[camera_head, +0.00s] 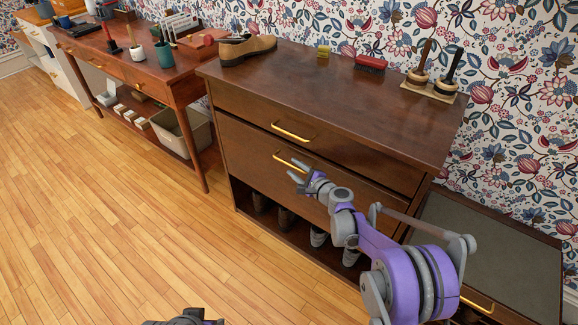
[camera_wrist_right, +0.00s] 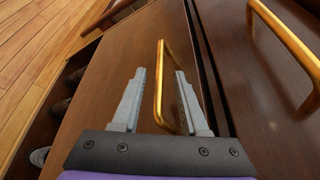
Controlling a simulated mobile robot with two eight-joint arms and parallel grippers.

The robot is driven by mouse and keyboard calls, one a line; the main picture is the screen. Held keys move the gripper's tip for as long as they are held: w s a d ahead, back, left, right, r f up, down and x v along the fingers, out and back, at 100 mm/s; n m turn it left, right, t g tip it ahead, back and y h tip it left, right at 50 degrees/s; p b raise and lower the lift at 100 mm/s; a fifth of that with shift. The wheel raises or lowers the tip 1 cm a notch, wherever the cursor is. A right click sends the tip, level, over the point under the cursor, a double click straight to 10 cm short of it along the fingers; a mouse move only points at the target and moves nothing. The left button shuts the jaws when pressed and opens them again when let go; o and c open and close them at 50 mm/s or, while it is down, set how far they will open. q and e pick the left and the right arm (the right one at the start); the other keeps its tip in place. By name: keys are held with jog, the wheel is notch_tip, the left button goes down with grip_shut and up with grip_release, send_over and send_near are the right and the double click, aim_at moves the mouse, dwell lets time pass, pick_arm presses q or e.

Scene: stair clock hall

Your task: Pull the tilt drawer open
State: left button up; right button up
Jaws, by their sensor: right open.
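The dark wooden cabinet (camera_head: 330,110) has an upper drawer and, below it, the wide tilt drawer front (camera_head: 250,150) with a brass bar handle (camera_head: 284,163). The tilt drawer looks closed. My right gripper (camera_head: 299,173) is at this handle, open. In the right wrist view, the handle (camera_wrist_right: 160,85) lies between the two open fingers (camera_wrist_right: 158,100), with one finger on each side. I cannot tell whether either finger touches it. A dark part of mine shows at the bottom edge of the head view; its fingers cannot be made out.
The upper drawer's brass handle (camera_head: 293,132) is just above. An open shelf with shoes (camera_head: 318,236) is underneath. A shoe (camera_head: 247,49), a red brush (camera_head: 370,63) and other items stand on top. A low bench (camera_head: 485,250) is at right. The wooden floor (camera_head: 110,220) at left is clear.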

aim_at(292, 166)
jog(key=shift+x, duration=1.75)
grip_shut()
